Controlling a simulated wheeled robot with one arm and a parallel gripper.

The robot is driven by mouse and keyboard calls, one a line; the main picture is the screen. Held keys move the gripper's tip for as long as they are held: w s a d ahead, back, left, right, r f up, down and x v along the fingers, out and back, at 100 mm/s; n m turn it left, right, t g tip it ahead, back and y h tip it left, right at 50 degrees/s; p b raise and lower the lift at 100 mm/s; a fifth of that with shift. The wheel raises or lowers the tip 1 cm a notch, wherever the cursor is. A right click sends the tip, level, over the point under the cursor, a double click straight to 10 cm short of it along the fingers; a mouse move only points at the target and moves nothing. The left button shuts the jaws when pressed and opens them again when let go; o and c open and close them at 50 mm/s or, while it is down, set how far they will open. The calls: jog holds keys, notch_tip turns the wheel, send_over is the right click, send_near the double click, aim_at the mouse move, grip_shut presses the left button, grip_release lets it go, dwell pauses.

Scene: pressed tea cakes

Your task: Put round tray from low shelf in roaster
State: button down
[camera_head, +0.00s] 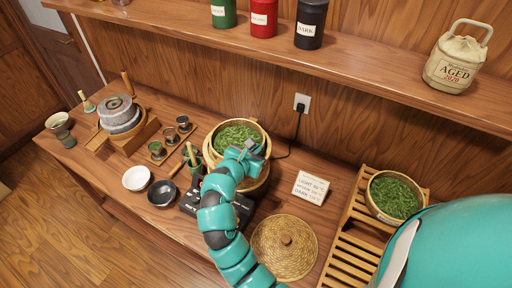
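A round tray (369,193) of green leaves sits on a slatted wooden shelf rack (345,253) at the right. A round bamboo vessel (267,142), which looks like the roaster, stands mid-counter near the wall. Green leaves (236,134) show inside it, perhaps on another round tray. My gripper (250,150) is over the front right part of this vessel, close to the leaves. Its fingertips are too small and hidden to tell whether it is open, or whether it touches or holds anything. My arm covers the vessel's front.
A woven lid (285,247) with a knob lies on the counter, right of my arm. A sign (311,187) stands behind it. Bowls, small cups and a stone mill (119,113) are at the left. An upper shelf (200,33) holds canisters and a cloth bag (458,57).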

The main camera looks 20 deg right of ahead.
jog(key=c, duration=1.6)
grip_release()
jog(key=shift+c, duration=0.2)
jog(key=shift+a, duration=0.1)
jog(key=shift+s+a+r+b, duration=0.15)
jog(key=shift+s+a+b, duration=0.3)
jog(key=b+v, duration=0.2)
jog(key=v, duration=0.8)
jog(key=shift+s+a+b, duration=0.15)
jog(key=shift+s+b, duration=0.05)
jog(key=shift+b, duration=0.1)
jog(key=shift+r, duration=0.1)
jog(key=shift+s, duration=0.1)
